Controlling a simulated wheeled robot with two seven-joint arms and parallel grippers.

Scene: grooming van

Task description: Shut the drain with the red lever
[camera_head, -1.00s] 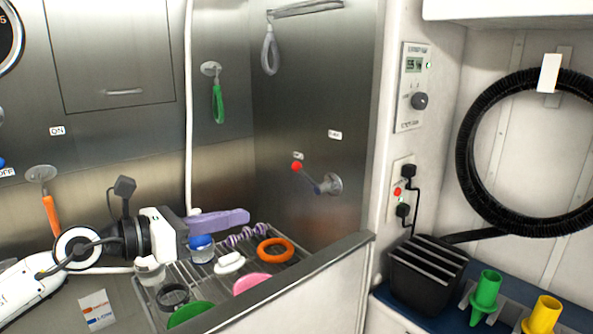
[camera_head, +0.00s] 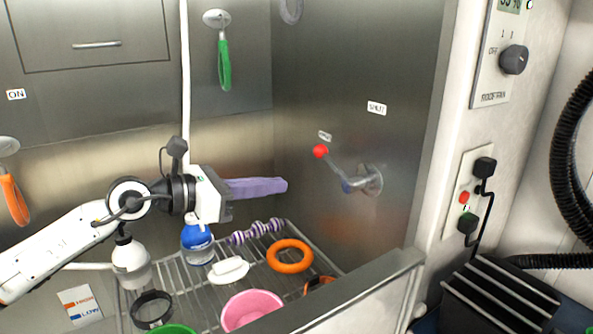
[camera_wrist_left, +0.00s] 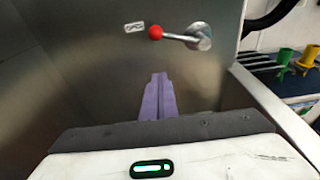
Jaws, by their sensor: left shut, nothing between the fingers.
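The red lever has a red ball knob (camera_head: 320,151) on a metal rod, mounted at a round wall pivot (camera_head: 370,180) on the steel side wall. The rod slants up and left from the pivot, with the knob just below a small tilted label (camera_head: 325,136). A label reading SHUT (camera_head: 377,108) is above the pivot. My left gripper (camera_head: 285,186), with purple fingers, is shut and empty, left of and below the knob, apart from it. In the left wrist view the fingers (camera_wrist_left: 158,80) point toward the wall below the knob (camera_wrist_left: 156,32). The drain itself is not identifiable. My right gripper is out of view.
A low partition (camera_head: 350,300) edges the tub. Space around the lever is clear.

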